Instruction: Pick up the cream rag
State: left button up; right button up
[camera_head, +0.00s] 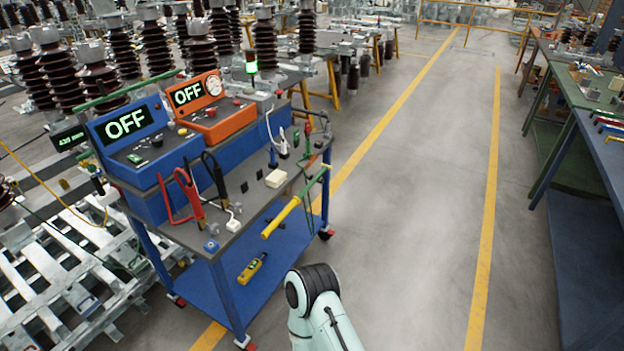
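A small cream item (276,178), which looks like the folded cream rag, lies on the grey top of the blue cart (250,213), near its right side. It is small in the picture, so its folds cannot be made out. Nothing is touching it from above. A pale green link of my own arm with a black joint shows at the bottom centre, in front of the cart and well apart from the cream item. Neither of my grippers shows in the view.
Blue and orange units reading OFF (125,124) stand at the cart's back. Red clamps (188,190) and black clamps (216,175) lie left of the cream item. A yellow-handled rod (283,215) juts past the cart's right edge. The floor aisle (425,210) is clear.

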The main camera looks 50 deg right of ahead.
aim_at(277, 177)
jog(key=z, duration=1.4)
jog(key=i+l+u, duration=0.1)
jog(key=u, duration=1.5)
jog(key=l+u, duration=0.25)
jog(key=l, duration=0.25)
jog(key=i+l+u, duration=0.1)
jog(key=l+u, duration=0.15)
jog(key=l, duration=0.3)
jog(key=l+u, duration=0.1)
jog(key=l, duration=1)
jog(key=k+l+u, duration=0.15)
jog(key=l, duration=0.95)
